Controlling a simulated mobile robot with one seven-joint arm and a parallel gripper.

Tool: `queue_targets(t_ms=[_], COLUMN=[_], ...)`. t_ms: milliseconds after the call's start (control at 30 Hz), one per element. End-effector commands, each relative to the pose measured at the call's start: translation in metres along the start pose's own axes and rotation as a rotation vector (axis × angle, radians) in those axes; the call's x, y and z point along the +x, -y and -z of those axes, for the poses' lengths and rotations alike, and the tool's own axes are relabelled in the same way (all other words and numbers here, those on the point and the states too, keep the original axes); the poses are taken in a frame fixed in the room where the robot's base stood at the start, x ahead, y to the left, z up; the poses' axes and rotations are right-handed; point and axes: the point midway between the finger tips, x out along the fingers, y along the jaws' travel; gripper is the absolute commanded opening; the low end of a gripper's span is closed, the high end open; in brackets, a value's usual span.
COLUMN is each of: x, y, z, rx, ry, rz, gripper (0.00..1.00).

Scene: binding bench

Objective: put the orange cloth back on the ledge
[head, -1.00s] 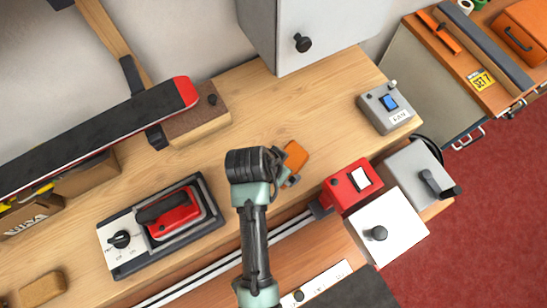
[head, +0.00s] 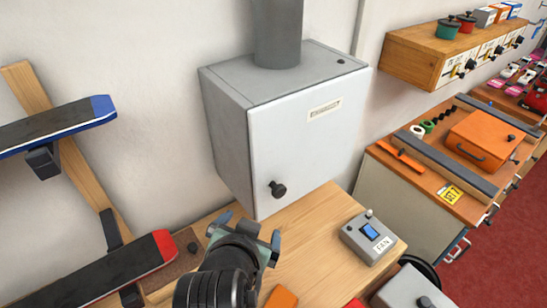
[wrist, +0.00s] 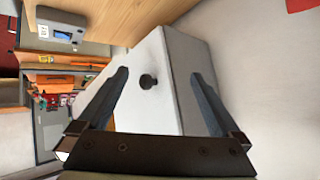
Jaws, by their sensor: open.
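A flat orange piece that looks like the orange cloth (head: 281,297) lies on the wooden bench, partly cut off by the bottom edge of the head view. My gripper (head: 248,234) is open and empty, above the bench and beyond the cloth, in front of the grey cabinet. In the wrist view my gripper (wrist: 160,76) has its two fingers spread wide, with the cabinet between and behind them. I cannot pick out the cloth in the wrist view. I cannot tell for sure which surface is the ledge.
A grey switch box (head: 368,240) marked FAN stands on the right. Two long boards, blue-tipped (head: 60,125) and red-tipped (head: 100,268), sit on wall brackets at left. Bare bench lies between cabinet and switch box.

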Motion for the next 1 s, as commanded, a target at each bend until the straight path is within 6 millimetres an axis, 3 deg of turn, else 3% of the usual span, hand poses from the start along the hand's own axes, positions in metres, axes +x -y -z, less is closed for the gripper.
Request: queue_targets(t_ms=[33,100,167,200,300,400,500,633,733,1000], x=[-0.017,-0.049,-0.084,-0.111,-0.186,-0.257,-0.31,-0.346,-0.354,-0.351], y=[0.017,0.035,0.047,0.052,0.06,0.059,0.056,0.053,0.052,0.052], z=[0.053,0.116,0.165,0.195,0.256,0.292,0.309,0.317,0.318,0.316], rx=[-0.018,-0.056,-0.09,-0.113,-0.166,-0.208,-0.236,-0.252,-0.256,-0.255], ry=[-0.146,-0.341,-0.514,-0.631,-0.918,-1.161,-1.339,-1.459,-1.484,-1.48], rz=[0.077,0.166,0.225,0.257,0.309,0.327,0.327,0.321,0.318,0.32], gripper=[1.0,1.0,1.0,1.0,1.0,1.0,1.0,1.0,1.0,1.0])
